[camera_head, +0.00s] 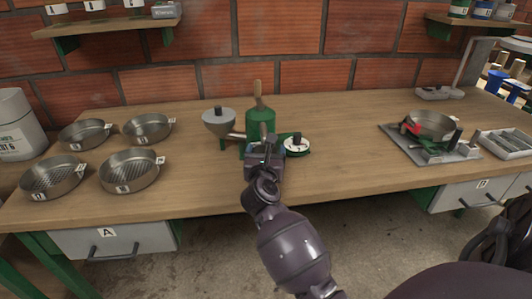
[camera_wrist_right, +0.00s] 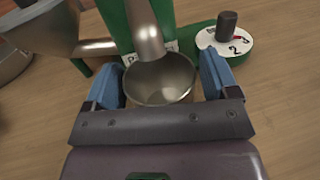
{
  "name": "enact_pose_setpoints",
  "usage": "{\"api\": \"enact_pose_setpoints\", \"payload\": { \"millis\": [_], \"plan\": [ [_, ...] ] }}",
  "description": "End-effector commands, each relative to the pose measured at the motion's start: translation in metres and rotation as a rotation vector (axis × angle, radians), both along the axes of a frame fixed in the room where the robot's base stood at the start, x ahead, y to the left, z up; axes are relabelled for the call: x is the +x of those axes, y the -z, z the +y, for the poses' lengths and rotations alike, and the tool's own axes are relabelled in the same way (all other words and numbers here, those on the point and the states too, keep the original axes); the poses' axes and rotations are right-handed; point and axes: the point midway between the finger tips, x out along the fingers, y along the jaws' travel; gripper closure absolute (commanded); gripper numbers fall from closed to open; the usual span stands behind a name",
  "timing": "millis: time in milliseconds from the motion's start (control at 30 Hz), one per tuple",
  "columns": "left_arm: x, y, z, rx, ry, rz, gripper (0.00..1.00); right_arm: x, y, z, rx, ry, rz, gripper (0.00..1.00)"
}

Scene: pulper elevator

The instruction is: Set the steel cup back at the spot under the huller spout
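The green huller (camera_head: 261,122) stands near the middle of the bench, with a wooden handle on top. Its steel spout (camera_wrist_right: 147,35) slants down toward the cup in the right wrist view. The steel cup (camera_wrist_right: 160,82) is upright and looks empty, its mouth just below the spout's end. My right gripper (camera_wrist_right: 162,88) has its blue pads on both sides of the cup, close against its wall, and appears shut on it. In the head view my right gripper (camera_head: 263,150) is in front of the huller and hides most of the cup. My left gripper is not in view.
A grey funnel (camera_head: 218,121) is left of the huller, and a numbered dial (camera_head: 297,145) is right of it. Several round sieves (camera_head: 130,170) stand at the left. The bench between is clear.

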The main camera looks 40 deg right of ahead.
Motion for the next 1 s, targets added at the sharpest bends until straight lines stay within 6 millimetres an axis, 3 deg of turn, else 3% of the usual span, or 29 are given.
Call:
{"api": "enact_pose_setpoints", "payload": {
  "millis": [100,467,1000],
  "plan": [
    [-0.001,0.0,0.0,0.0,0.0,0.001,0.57,0.0,0.0,0.0,0.0,0.0,0.0,0.03],
    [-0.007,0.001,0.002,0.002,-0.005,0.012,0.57,-0.004,0.0,0.004,0.001,-0.001,0.0,0.03],
    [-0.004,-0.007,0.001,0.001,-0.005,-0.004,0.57,-0.065,0.0,0.064,0.002,-0.001,0.001,0.03]
  ]
}}
